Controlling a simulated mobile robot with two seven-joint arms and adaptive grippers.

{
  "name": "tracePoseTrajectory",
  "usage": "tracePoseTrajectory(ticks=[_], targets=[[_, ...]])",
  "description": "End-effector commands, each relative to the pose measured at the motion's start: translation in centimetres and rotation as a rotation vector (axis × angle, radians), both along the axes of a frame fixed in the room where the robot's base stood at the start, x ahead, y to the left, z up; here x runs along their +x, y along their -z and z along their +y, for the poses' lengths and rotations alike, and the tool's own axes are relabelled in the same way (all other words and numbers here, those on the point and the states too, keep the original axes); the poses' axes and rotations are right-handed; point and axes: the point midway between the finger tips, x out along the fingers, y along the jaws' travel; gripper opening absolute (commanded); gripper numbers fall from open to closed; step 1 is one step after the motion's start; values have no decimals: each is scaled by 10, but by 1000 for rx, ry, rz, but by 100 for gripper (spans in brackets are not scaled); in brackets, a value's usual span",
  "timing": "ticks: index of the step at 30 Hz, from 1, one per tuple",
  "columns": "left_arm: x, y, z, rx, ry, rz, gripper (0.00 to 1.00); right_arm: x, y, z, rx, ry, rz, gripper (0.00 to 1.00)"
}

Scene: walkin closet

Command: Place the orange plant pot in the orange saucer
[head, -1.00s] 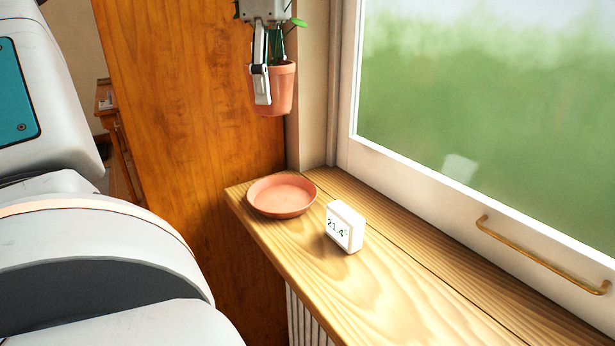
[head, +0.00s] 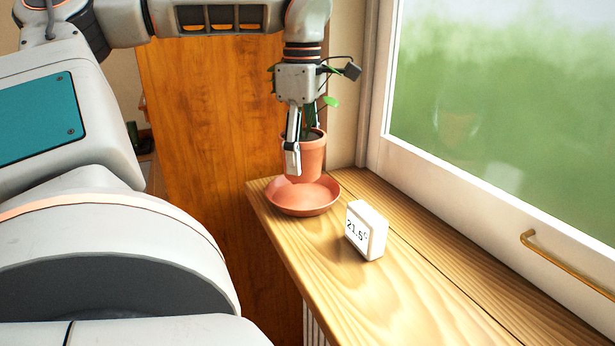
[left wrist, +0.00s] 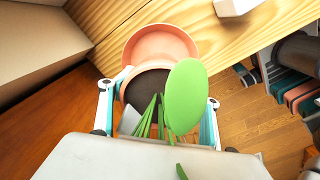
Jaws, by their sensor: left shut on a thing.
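The orange plant pot (head: 313,158) holds a green plant and hangs upright in my left gripper (head: 296,160), which is shut on it. In the head view the pot's bottom overlaps the back of the orange saucer (head: 303,196); whether they touch is hard to tell. The saucer lies at the far left end of the wooden sill and looks empty. In the left wrist view the pot (left wrist: 145,88) sits between the fingers, its rim partly covering the saucer (left wrist: 160,42), with green leaves in front. My right gripper is not in view.
A white digital thermometer (head: 366,230) stands on the sill (head: 370,300), right of and nearer than the saucer. A window with a brass handle (head: 565,262) borders the sill on the right. A wooden panel (head: 205,120) rises behind on the left. The front of the sill is clear.

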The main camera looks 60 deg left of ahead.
Motion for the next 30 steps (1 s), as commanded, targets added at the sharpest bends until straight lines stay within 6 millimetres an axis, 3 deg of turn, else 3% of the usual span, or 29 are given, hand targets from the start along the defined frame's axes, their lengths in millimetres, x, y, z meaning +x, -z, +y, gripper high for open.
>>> tracePoseTrajectory(ticks=[5,12,24,25,27,30], targets=[[0,9,-1,-1,1,-4,17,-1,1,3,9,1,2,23],[0,42,-1,-1,1,-1,17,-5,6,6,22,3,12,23],[0,44,0,0,1,-6,17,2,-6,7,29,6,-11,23],[0,45,0,1,1,-5,68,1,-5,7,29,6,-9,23],[0,45,0,0,1,-4,79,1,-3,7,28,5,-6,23],[0,45,0,1,0,-4,79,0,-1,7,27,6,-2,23]])
